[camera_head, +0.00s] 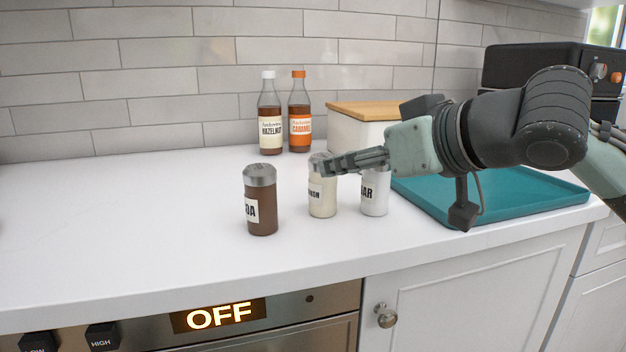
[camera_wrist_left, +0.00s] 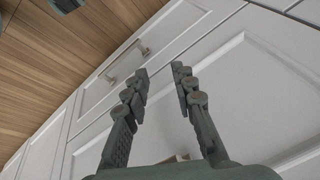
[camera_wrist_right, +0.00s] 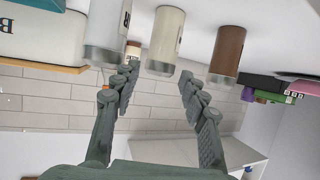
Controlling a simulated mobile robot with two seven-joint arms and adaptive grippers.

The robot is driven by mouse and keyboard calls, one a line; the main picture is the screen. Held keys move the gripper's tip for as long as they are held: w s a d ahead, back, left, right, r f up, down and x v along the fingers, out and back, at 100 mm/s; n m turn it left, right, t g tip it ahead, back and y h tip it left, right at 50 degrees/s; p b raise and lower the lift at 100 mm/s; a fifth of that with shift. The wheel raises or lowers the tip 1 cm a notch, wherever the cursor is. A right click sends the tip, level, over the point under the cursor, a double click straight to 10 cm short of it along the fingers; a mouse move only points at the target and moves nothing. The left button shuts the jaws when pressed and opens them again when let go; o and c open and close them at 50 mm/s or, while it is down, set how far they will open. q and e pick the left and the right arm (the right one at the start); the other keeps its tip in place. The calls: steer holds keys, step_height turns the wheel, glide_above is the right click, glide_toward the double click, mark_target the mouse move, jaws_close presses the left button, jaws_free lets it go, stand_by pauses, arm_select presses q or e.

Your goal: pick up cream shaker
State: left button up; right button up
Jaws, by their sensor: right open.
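The cream shaker (camera_head: 322,200), pale with a metal lid and a partly covered label, stands upright on the white counter between the brown cocoa shaker (camera_head: 261,205) and the white sugar shaker (camera_head: 374,200). My right gripper (camera_head: 335,164) is at its lid height and hides part of the lid in the head view. In the right wrist view the cream shaker (camera_wrist_right: 166,38) appears inverted, just beyond the gap between the open, empty fingers (camera_wrist_right: 160,75). My left gripper (camera_wrist_left: 160,72) is open and empty, facing cabinet fronts, away from the counter items.
Hazelnut (camera_head: 270,118) and caramel (camera_head: 300,118) bottles stand by the tiled wall. A white wooden-lidded box (camera_head: 352,134) is behind the shakers. A teal tray (camera_head: 545,197) lies to the right, under my right arm. The counter left of the cocoa shaker is clear.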

mark_target(323, 156)
steer(key=x, duration=0.6)
steer(key=shift+a+f, duration=0.2)
steer(key=shift+a, duration=0.05)
steer(key=shift+w+a+f, duration=0.1)
steer(key=shift+w+a, duration=0.05)
steer(key=shift+w, duration=0.15)
steer(key=shift+c, duration=0.2)
arm_select(q)
steer(key=shift+s+d+f, duration=0.1)
steer(key=shift+s+d, duration=0.05)
steer(key=shift+s, duration=0.15)
arm_select(e)
steer(key=c, duration=0.8)
steer(key=shift+c, duration=0.2)
steer(key=shift+r, duration=0.4)
step_height(323, 156, up, 4)
steer(key=shift+f, duration=0.1)
arm_select(q)
steer(key=shift+d+f+p, duration=0.1)
steer(key=shift+f+p, duration=0.3)
steer(key=shift+f, duration=0.75)
arm_select(e)
steer(key=s+a+r, duration=0.3)
steer(key=s+r, duration=0.3)
steer(key=s, duration=0.5)
steer(key=shift+a+r, duration=0.2)
steer(key=shift+a, duration=0.05)
